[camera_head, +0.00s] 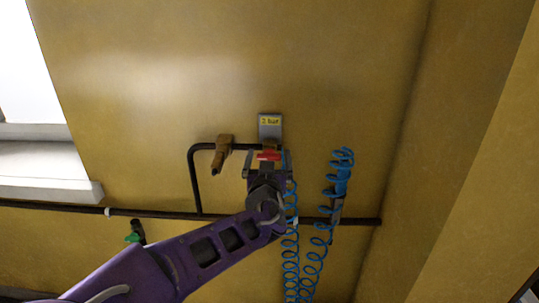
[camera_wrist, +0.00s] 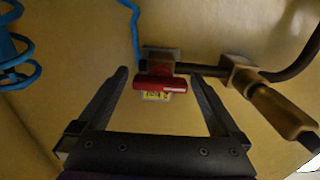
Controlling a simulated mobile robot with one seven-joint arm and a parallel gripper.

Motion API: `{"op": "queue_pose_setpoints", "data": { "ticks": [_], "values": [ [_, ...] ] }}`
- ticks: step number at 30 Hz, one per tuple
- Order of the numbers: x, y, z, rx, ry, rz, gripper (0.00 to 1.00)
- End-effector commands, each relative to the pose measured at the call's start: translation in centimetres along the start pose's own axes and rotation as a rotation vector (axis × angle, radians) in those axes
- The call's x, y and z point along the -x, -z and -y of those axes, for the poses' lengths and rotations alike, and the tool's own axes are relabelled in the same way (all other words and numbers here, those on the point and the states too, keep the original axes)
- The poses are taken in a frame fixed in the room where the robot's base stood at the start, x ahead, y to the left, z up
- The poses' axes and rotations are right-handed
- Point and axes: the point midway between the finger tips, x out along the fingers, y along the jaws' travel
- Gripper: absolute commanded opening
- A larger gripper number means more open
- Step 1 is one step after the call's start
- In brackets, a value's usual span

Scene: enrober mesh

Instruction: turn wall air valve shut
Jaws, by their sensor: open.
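The wall air valve has a red handle (camera_head: 269,156) on a brass-brown body at the right end of a black pipe (camera_head: 192,170). The handle lies crosswise in both views, and it shows closer in the wrist view (camera_wrist: 160,82). My gripper (camera_head: 266,161) is in front of the valve with its jaws apart. In the wrist view the red handle lies between the two fingertips of my gripper (camera_wrist: 160,76), with a gap on each side. I cannot tell how far the fingertips are from it in depth. My gripper hides the valve's lower part in the head view.
A grey plate with a yellow label (camera_head: 270,122) is above the valve. A brown fitting with a long spout (camera_head: 222,152) is left of it. Coiled blue hoses (camera_head: 325,225) hang close on the right. A long dark pipe (camera_head: 70,207) and a green-handled fitting (camera_head: 134,238) are lower.

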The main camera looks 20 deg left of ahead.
Motion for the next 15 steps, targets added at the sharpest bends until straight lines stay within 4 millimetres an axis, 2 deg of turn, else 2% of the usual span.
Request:
{"op": "queue_pose_setpoints", "data": {
  "ticks": [5,15],
  "values": [
    [0.00,0.00,0.00,0.000,0.000,0.000,1.00],
    [0.00,0.00,-0.01,0.000,0.000,0.000,0.39]
  ]
}}
